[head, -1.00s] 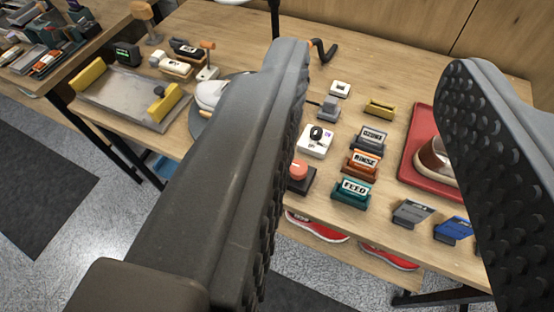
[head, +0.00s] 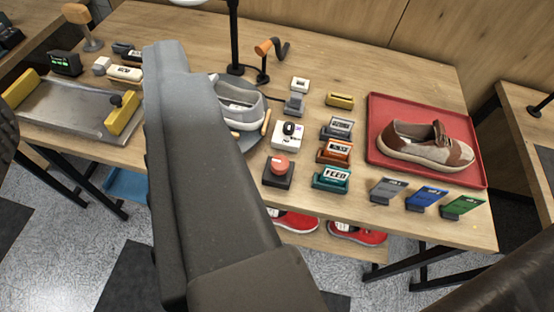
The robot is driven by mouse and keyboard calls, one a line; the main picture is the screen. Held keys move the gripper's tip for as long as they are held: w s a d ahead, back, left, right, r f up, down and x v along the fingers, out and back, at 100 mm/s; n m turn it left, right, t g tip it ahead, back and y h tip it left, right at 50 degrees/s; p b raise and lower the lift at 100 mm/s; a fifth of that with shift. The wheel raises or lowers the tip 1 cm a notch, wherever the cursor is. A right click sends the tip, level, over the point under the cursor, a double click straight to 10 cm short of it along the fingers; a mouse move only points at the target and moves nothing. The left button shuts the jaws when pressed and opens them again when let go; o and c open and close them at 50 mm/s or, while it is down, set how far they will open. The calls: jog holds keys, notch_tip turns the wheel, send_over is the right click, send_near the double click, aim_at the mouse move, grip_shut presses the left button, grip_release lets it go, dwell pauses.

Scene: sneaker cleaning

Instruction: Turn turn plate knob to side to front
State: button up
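A round grey turn plate (head: 247,143) stands on the workbench. A grey-and-white sneaker (head: 238,104) is on it. My finger hides the plate's left part. A white box (head: 287,138) with a black knob (head: 290,128) stands right of the plate. Small marks are printed by the knob, too small to read, so I cannot tell its setting. My gripper (head: 84,90) is open and empty.
A red push button (head: 280,168) sits just below the knob box. Orange and teal labelled blocks (head: 332,178) stand to its right. A red tray (head: 476,171) holds a brown shoe (head: 430,148). A lamp post (head: 233,35) rises behind. A metal tray (head: 70,112) lies left.

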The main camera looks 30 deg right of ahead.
jog(key=o, duration=0.3)
jog(key=shift+w, duration=0.1)
jog(key=w+d+f+n+g+p, duration=0.1)
jog(key=w+f+n+g+p, duration=0.15)
jog(key=w, duration=0.35)
jog(key=w+d+f+n+g+p, duration=0.1)
jog(key=w+f+n+g+p, duration=0.15)
jog(key=w, duration=0.35)
jog(key=n+g+p, duration=1)
jog(key=n+p, duration=0.2)
jog(key=p, duration=0.3)
send_over(280, 162)
notch_tip(280, 162, down, 28)
notch_tip(280, 162, down, 13)
jog(key=shift+f+p, duration=0.1)
jog(key=shift+p, duration=0.75)
